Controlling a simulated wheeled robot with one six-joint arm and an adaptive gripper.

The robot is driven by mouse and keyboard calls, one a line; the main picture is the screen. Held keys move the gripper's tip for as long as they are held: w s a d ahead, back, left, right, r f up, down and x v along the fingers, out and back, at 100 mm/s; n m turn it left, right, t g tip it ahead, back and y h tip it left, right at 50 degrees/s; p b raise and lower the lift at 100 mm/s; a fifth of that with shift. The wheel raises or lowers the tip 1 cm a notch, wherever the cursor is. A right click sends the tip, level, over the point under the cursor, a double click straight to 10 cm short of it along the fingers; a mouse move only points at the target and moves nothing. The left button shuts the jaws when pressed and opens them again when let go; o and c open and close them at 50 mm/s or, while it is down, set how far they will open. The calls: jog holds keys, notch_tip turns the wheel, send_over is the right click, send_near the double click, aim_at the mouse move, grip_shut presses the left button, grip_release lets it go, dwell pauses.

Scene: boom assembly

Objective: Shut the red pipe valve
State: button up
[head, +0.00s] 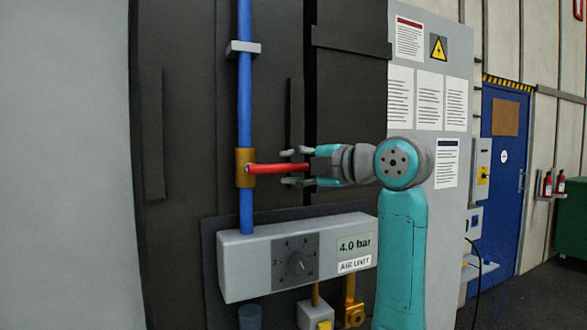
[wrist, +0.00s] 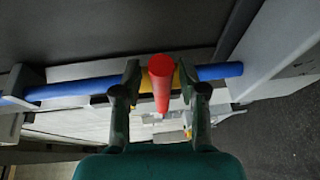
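The red valve handle (head: 280,168) sticks out sideways to the right from a brass valve body (head: 244,168) on a vertical blue pipe (head: 246,110). The handle lies across the pipe, roughly level. My gripper (head: 296,167) comes from the right, with one finger above the handle and one below it, and gaps show on both sides. In the wrist view the red handle (wrist: 161,85) sits between my gripper's two fingers (wrist: 158,80), pointing toward the camera. The fingers are open around it. The brass body is mostly hidden behind the handle and fingers there.
A grey air unit (head: 250,270) with a dial and a "4.0 bar" display sits just below the valve. A pipe bracket (head: 243,48) is above. A grey cabinet with notices (head: 428,40) stands behind my arm at the right. The dark panel lies behind the pipe.

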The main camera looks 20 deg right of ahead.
jog(key=v, duration=1.2)
jog(key=shift+d+f, duration=0.1)
dwell(0.4)
